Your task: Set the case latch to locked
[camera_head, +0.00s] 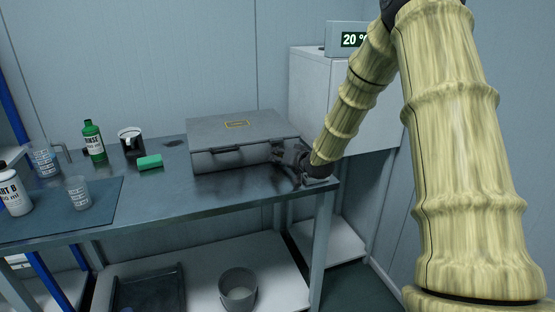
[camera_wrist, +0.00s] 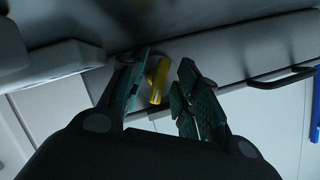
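The case (camera_head: 235,128) is a grey, closed box on the metal table. My gripper (camera_head: 283,155) is at the right end of its front face. In the wrist view, a yellow latch (camera_wrist: 158,80) sits on the case front (camera_wrist: 225,62). My gripper (camera_wrist: 165,62) has its two green-padded fingers apart, one on each side of the latch. I cannot tell whether either finger touches it. A dark handle (camera_wrist: 283,78) is to the right in the wrist view. In the head view my gripper hides the latch.
A green sponge (camera_head: 150,162), a dark mug (camera_head: 131,142) and a green bottle (camera_head: 93,141) stand left of the case. Beakers and a white bottle (camera_head: 14,193) are on a blue mat (camera_head: 100,208). A white cabinet (camera_head: 309,88) stands behind at the right.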

